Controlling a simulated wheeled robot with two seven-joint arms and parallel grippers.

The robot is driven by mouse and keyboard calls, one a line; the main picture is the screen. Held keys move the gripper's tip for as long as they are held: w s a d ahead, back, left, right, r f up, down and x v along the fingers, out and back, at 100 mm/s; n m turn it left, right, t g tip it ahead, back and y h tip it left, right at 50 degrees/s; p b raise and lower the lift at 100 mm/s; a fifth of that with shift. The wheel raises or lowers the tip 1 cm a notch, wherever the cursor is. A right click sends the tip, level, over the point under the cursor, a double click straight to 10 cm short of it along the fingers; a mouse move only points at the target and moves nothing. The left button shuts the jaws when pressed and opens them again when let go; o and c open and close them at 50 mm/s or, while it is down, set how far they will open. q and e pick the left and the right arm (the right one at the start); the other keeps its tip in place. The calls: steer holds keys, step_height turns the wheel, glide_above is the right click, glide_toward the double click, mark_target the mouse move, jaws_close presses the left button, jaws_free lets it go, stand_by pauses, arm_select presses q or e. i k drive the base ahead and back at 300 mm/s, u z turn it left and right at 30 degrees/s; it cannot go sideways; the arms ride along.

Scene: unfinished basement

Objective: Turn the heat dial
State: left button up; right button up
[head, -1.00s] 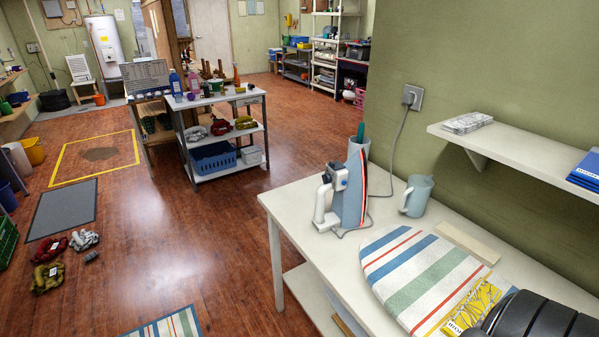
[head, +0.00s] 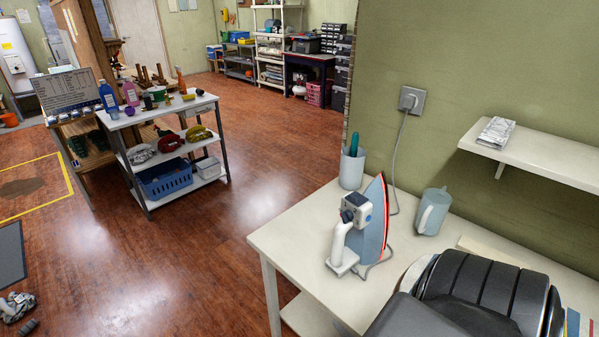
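An iron (head: 374,232) stands upright on its heel on the white table (head: 300,230). Its grey-blue body and red-edged soleplate side face right, and its white handle is at the left. A small dark blue round part, which looks like the heat dial (head: 347,215), sits near the top of the handle. Its setting is too small to read. A dark, ribbed part of my arm fills the lower right, over the table. Neither gripper's fingers show.
The iron's cord runs up to a wall socket (head: 412,101). A grey cup (head: 351,170) stands behind the iron and a grey-blue mug (head: 432,212) to its right. A white shelf (head: 545,164) juts from the wall. The table's left end is clear.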

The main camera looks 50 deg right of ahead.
mark_target(347, 215)
steer(key=i, duration=3.2)
steer(key=z, duration=4.9)
steer(key=i, duration=0.5)
steer(key=u, duration=0.05)
